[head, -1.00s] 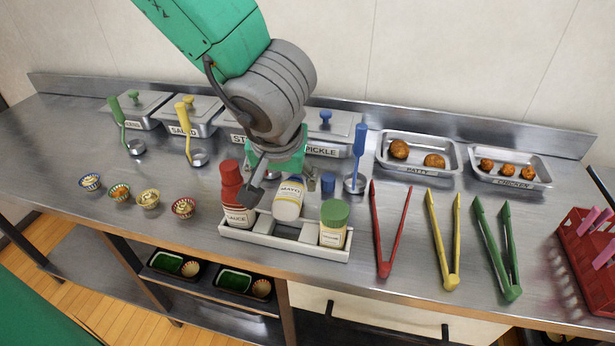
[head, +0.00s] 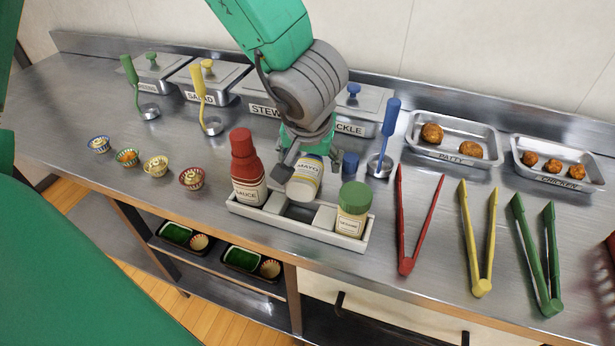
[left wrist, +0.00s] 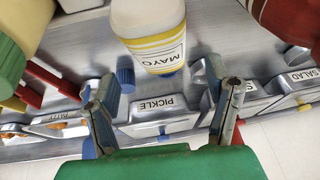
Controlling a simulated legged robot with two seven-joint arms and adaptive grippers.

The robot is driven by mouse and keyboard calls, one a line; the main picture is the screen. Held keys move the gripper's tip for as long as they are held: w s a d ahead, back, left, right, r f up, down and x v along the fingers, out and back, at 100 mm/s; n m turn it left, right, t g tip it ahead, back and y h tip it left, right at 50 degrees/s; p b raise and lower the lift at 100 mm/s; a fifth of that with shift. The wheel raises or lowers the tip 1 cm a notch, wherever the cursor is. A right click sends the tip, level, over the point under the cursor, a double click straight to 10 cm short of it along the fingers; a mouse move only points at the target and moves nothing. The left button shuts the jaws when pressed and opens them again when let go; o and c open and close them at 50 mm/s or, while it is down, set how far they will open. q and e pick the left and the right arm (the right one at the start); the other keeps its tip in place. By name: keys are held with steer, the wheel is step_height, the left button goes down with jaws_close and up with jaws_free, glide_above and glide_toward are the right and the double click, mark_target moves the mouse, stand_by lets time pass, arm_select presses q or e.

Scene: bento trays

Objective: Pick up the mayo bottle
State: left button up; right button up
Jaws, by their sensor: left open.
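The mayo bottle (head: 302,188) is white with a yellow-edged label. It stands out at the caddy's (head: 351,240) back middle, between the red sauce bottle (head: 246,174) and a green-capped jar (head: 353,207), and looks tilted. I cannot tell how it rests. My left gripper (head: 305,162) is at the bottle's far side and hides part of it. In the left wrist view, the mayo bottle (left wrist: 150,30) is ahead of the spread fingers (left wrist: 160,80), its label facing the camera. The fingers are open with no visible grip. My right gripper is not in view.
A small blue item (head: 350,164) and a blue-handled ladle (head: 387,135) stand close right of the gripper. Lidded containers (head: 257,94) line the back. Red tongs (head: 415,222) lie right of the caddy; small cups (head: 156,166) sit to the left.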

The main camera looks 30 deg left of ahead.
mark_target(306, 168)
arm_select(q)
steer(key=f+b, duration=0.1)
steer(key=f, duration=0.1)
steer(key=a+f+b, duration=0.1)
steer(key=f, duration=0.1)
steer(key=shift+w+f, duration=0.1)
steer(key=shift+w, duration=0.05)
steer(key=shift+w+d+f+b, duration=0.1)
steer(key=shift+w+f+b, duration=0.05)
steer(key=shift+f+b, duration=0.2)
steer(key=shift+w+d, duration=0.1)
steer(key=shift+d+r, duration=0.1)
steer(key=shift+r, duration=0.1)
steer(key=shift+c, duration=0.9)
steer(key=c, duration=0.5)
steer(key=shift+a+f, duration=0.1)
steer(key=shift+a, duration=0.2)
steer(key=shift+c, duration=0.6)
step_height(306, 168, up, 10)
steer(key=p, duration=0.6)
steer(key=shift+d, duration=0.1)
